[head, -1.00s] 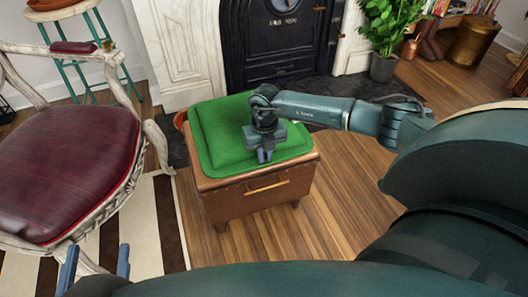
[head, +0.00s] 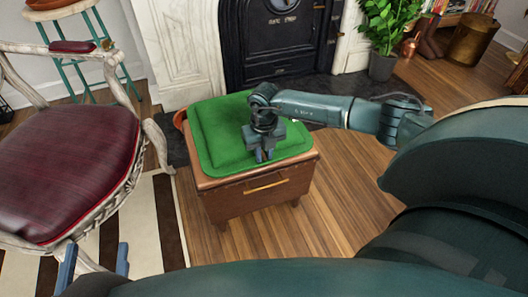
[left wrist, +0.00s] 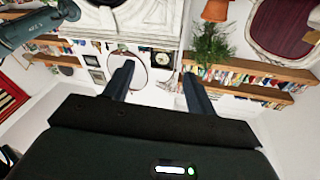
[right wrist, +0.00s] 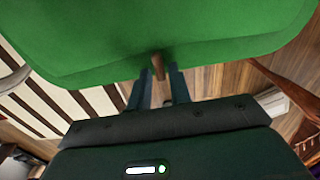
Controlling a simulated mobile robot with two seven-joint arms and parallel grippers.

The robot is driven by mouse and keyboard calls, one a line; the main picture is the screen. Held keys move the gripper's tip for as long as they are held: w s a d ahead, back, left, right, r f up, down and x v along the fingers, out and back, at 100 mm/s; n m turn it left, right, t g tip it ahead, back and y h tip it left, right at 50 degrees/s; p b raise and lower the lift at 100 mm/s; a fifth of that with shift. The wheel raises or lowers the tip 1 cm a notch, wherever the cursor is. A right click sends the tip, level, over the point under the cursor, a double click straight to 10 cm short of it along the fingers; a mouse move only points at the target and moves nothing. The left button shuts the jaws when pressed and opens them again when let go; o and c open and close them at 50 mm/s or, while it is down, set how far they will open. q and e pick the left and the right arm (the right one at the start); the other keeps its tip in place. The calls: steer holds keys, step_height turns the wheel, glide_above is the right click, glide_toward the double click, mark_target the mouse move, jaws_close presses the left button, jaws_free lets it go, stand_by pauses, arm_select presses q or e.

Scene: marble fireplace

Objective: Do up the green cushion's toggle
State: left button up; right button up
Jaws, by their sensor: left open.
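The green cushion (head: 220,125) lies on a brown wooden chest. It fills the top of the right wrist view (right wrist: 160,35). A small brown peg, the toggle (right wrist: 158,66), shows at the cushion's near edge in the right wrist view. My right gripper (head: 265,158) is at the cushion's front edge, pointing down. The toggle's loop cannot be made out. My left gripper (head: 95,262) is open and empty at the lower left, far from the cushion.
The chest (head: 262,190) has a gold handle and stands before a black fireplace (head: 280,45). A red-seated chair (head: 70,165) stands to its left on a striped rug (head: 145,230). A potted plant (head: 383,65) is behind right. Wooden floor to the right is clear.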

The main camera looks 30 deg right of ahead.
mark_target(264, 156)
steer(key=shift+r, duration=0.4)
arm_select(q)
steer(key=shift+w+a+f+n+g+y+p, duration=0.1)
steer(key=shift+a+n+g+y+p, duration=0.4)
steer(key=shift+p, duration=0.5)
steer(key=shift+w+a+f+n+g+y+p, duration=0.1)
steer(key=shift+a+n+g+y+p, duration=0.25)
steer(key=shift+y+p, duration=0.45)
arm_select(e)
step_height(264, 156, up, 12)
steer(key=shift+r, duration=0.15)
arm_select(q)
steer(key=shift+d, duration=0.1)
